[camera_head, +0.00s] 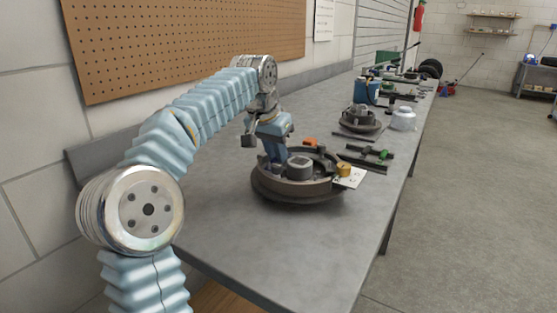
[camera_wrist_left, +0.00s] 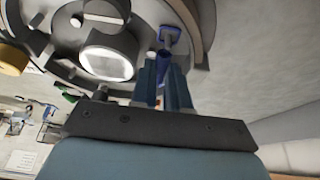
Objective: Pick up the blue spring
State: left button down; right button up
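A round brake drum assembly (camera_head: 300,190) lies on the workbench. My left gripper (camera_head: 277,163) points down into its left side, inside the rim. In the left wrist view, a dark blue piece, apparently the blue spring (camera_wrist_left: 162,62), lies at and between the tips of my left gripper (camera_wrist_left: 163,78). Its looped blue end (camera_wrist_left: 170,34) shows beyond the tips near the drum's rim. The two fingers are close together with a narrow gap. The fingers partly hide the blue piece, and I cannot tell whether they press on it. My right gripper is not in view.
The grey workbench (camera_head: 250,250) is bare in front of the drum. An orange part (camera_head: 310,142), a yellow part (camera_head: 344,169) and a white card (camera_head: 352,180) are close to the drum. A second drum assembly (camera_head: 361,121) and a clear jar (camera_head: 403,119) stand farther back.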

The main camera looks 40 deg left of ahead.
pick_arm(q)
jog(key=shift+r, duration=0.1)
jog(key=shift+r, duration=0.55)
jog(key=shift+d+r, duration=0.15)
jog(key=shift+r, duration=0.5)
jog(key=shift+d+r, duration=0.15)
jog(key=shift+r, duration=0.45)
jog(key=d+r, duration=0.9)
jog(key=d, duration=0.4)
jog(key=shift+d+r, duration=0.15)
jog(key=shift+d, duration=0.05)
